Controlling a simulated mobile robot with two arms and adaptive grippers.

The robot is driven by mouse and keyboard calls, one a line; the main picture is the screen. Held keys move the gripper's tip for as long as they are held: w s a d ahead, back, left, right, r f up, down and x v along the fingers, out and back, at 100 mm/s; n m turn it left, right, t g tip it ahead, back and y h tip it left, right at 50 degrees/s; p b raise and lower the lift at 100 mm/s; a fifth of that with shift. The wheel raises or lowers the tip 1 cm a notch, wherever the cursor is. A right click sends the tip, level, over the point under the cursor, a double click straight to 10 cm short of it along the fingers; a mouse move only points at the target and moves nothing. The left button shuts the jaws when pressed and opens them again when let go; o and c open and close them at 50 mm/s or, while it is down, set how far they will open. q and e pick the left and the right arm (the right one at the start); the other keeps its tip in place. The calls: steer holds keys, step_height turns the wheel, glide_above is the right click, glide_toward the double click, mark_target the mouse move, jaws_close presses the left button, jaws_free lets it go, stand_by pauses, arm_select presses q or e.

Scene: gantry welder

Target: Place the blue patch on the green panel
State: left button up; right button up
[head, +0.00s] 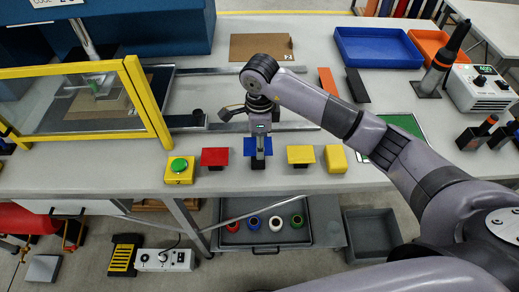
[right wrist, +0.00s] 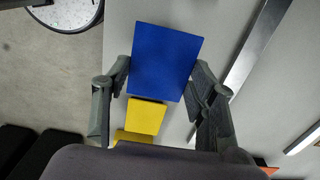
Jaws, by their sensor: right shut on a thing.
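The blue patch (head: 248,147) is a flat square between the red and yellow patches near the front edge of the table. My right gripper (head: 259,162) points down at it in the head view. In the right wrist view the blue patch (right wrist: 168,62) lies between the two fingers of my right gripper (right wrist: 164,78), which is shut on it. I cannot tell whether it is clear of its support. The green panel (head: 405,126) lies on the table to the right, partly hidden behind my right arm. My left gripper is not in view.
A red patch (head: 214,156) is left of the gripper; a yellow patch (head: 300,154) and a yellow block (head: 336,158) are right. A green button box (head: 179,169) stands further left. Metal rails (head: 205,121) and a yellow-framed guard (head: 147,100) lie behind. A blue tray (head: 377,47) is at the back right.

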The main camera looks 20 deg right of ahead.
step_height(320, 180, up, 16)
steer(key=b, duration=0.2)
steer(key=s+d+f+n+b, duration=0.1)
steer(key=s+f+n, duration=0.4)
steer(key=n, duration=0.5)
steer(key=s+d+f+n, duration=0.2)
steer(key=s+f+n, duration=0.4)
steer(key=s+n, duration=0.3)
steer(key=shift+d+n+b, duration=0.35)
steer(key=shift+d+n, duration=0.05)
steer(key=shift+n, duration=0.7)
